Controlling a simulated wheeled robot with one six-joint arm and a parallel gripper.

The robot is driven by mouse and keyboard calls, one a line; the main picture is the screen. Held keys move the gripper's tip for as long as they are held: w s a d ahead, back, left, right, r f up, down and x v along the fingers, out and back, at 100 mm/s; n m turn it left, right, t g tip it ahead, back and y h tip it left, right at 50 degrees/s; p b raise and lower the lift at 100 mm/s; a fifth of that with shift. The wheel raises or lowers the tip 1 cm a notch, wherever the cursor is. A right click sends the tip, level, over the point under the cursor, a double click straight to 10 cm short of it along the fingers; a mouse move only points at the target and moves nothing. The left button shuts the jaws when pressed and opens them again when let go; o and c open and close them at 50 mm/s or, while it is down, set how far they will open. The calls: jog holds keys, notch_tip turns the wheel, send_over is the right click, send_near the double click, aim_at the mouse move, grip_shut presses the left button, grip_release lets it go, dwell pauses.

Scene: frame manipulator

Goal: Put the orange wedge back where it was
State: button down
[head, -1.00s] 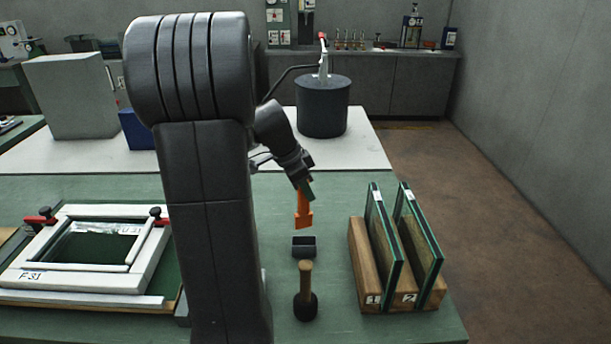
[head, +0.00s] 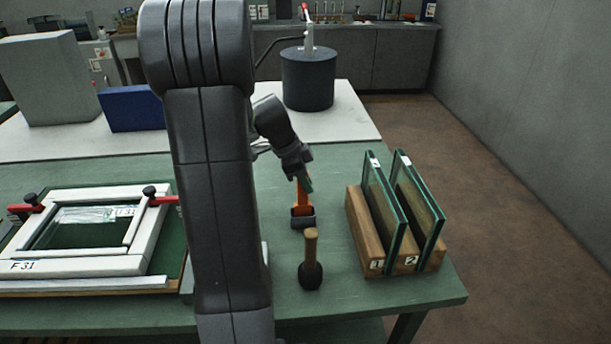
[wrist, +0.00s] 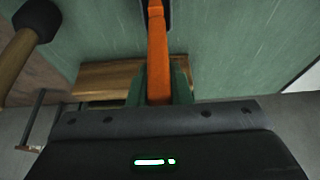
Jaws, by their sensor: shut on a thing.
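The orange wedge (head: 302,199) stands roughly upright in my gripper (head: 305,182). My gripper is shut on its upper part. In the wrist view the wedge (wrist: 157,45) runs between the green fingertips (wrist: 158,85) toward a small dark holder (wrist: 147,14). In the head view the wedge's lower end meets the dark holder (head: 303,222) on the green bench and appears to be inside its opening. The holder's front wall hides the tip, so I cannot tell how deep it sits.
A mallet (head: 311,272) stands just in front of the holder. A wooden rack (head: 361,232) with two glass panes (head: 381,200) is close on the right. A white frame (head: 143,240) with red clamps lies on the left. A dark cylinder (head: 308,80) stands behind.

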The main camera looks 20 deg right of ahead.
jog(key=shift+f, duration=0.8)
jog(key=shift+f+b, duration=0.6)
jog(key=shift+b, duration=0.2)
jog(key=c, duration=1.3)
grip_release()
jog(key=shift+o, duration=0.2)
jog(key=shift+r, duration=0.15)
jog(key=v, duration=1.3)
jog(key=shift+a+r+b, duration=0.15)
jog(key=shift+r+b, duration=0.15)
jog(key=shift+b, duration=0.1)
